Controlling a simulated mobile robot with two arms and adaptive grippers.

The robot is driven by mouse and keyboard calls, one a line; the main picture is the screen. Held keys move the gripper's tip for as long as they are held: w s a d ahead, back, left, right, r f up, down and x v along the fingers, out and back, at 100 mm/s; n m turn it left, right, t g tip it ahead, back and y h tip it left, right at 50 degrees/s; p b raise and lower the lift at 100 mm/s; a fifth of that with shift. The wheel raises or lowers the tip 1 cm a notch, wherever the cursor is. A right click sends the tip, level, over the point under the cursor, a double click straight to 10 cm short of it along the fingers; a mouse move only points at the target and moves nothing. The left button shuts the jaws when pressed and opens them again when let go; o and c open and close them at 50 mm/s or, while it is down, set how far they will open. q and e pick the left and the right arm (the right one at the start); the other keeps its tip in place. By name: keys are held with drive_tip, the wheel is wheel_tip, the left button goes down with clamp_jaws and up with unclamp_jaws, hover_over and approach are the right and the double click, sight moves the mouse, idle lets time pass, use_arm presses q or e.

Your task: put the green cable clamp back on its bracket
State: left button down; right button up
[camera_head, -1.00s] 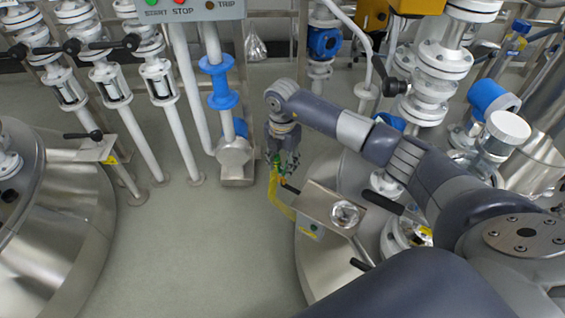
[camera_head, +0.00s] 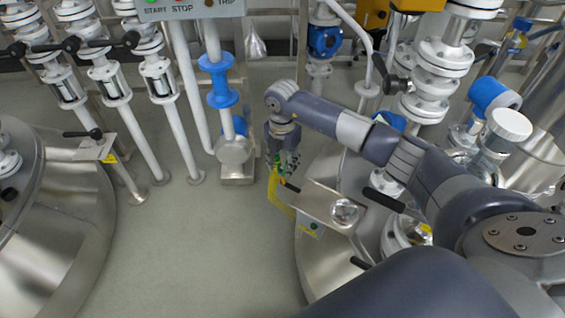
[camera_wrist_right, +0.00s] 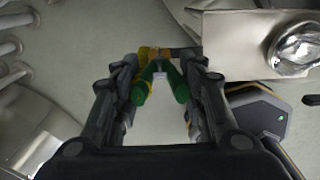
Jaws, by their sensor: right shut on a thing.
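The green cable clamp (camera_wrist_right: 178,84) shows in the right wrist view as a green V-shaped piece between my fingers. My right gripper (camera_wrist_right: 163,92) is shut on it. In the head view my right gripper (camera_head: 284,163) points down beside a steel box, with a little green of the clamp showing at its fingertips. A yellow piece (camera_head: 279,196) runs from just below the fingertips toward the box; I cannot tell whether it is the bracket or a cable. Yellow also shows at the clamp's far end in the wrist view (camera_wrist_right: 148,53); contact there is unclear. My left gripper is not in view.
The steel box (camera_head: 322,203) with a round glass stands on a rounded tank (camera_head: 320,262) at right. A black handle (camera_head: 384,199) juts out beside it. Blue and white pipes (camera_head: 218,80) stand behind. The floor (camera_head: 200,240) left of the gripper is clear.

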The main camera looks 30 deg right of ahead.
drive_tip(key=o, duration=0.9)
wheel_tip(320, 180, up, 12)
drive_tip(key=shift+r, duration=0.1)
idle(0.5)
